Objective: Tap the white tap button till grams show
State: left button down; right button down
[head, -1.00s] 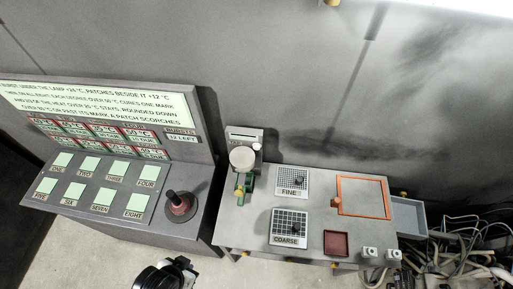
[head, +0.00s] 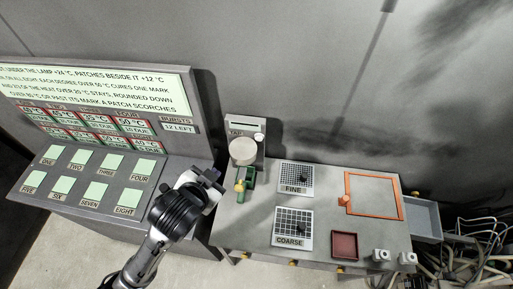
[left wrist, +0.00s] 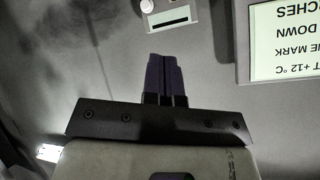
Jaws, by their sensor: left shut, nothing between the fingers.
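The small white tap button (head: 259,137) sits on the grey upright panel of the scale (head: 246,130), right of centre. A narrow display (head: 247,123) is above it, too small to read. In the left wrist view the button (left wrist: 147,6) is at the top edge, beside the display strip (left wrist: 168,17), which shows no readable figures. My left gripper (head: 216,181) is shut and empty, below and left of the scale, apart from the button. Its dark fingers (left wrist: 164,77) are together in the left wrist view. My right gripper is not in view.
A round pale pan (head: 243,151) and a green item (head: 247,177) stand in front of the scale panel. The control console (head: 95,185) is at left. FINE (head: 296,178) and COARSE (head: 292,228) grids, an orange frame (head: 374,196) and a red tray (head: 345,246) occupy the table.

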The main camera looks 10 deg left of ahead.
pick_arm(q)
jog(key=w+d+m+t+b, duration=0.2)
jog(key=w+d+m+b, duration=0.25)
jog(key=w+m, duration=0.2)
notch_tip(320, 180, down, 8)
jog(key=w+d+m, duration=0.1)
jog(key=w+m, duration=0.1)
jog(key=m, duration=2.2)
jog(key=shift+d+y, duration=0.2)
jog(key=shift+y, duration=0.2)
jog(key=shift+w+f, duration=0.1)
